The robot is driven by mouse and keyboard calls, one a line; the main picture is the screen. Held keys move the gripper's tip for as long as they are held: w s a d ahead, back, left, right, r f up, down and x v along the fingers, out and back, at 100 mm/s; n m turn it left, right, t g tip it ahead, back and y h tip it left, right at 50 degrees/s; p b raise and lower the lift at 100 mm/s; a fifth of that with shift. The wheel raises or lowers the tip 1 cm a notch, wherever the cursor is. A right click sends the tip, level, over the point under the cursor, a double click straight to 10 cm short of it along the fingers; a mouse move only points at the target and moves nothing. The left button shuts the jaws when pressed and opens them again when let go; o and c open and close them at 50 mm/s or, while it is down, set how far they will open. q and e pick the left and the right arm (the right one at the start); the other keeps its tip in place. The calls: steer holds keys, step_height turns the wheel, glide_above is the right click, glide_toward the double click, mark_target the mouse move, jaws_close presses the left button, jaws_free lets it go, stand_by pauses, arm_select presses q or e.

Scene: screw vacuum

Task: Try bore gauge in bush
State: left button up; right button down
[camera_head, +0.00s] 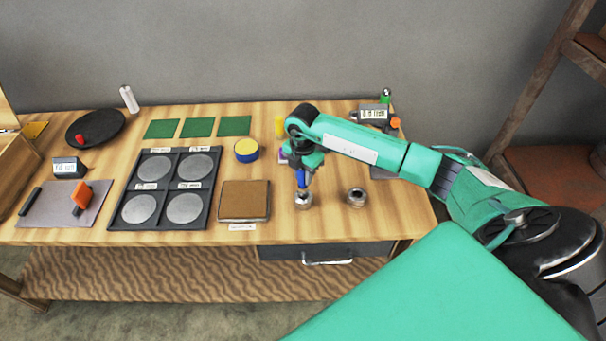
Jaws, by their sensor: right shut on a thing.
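My right gripper (303,164) points down over the front half of the table, right of its middle. It is shut on a slim blue tool, which looks like the bore gauge (302,180). The gauge stands about upright. Its lower end is at a small metal bush (304,200); I cannot tell whether its tip is inside the bore or just above it. A second metal bush (356,197) stands apart to the right. My left gripper is not in view.
A brown square pad (244,200) lies just left of the first bush. A black tray with four round grey discs (140,208) is further left. A blue and yellow round tin (246,151) stands behind.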

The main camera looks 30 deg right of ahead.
steer(key=shift+r+p, duration=1.85)
steer(key=shift+r, duration=1.3)
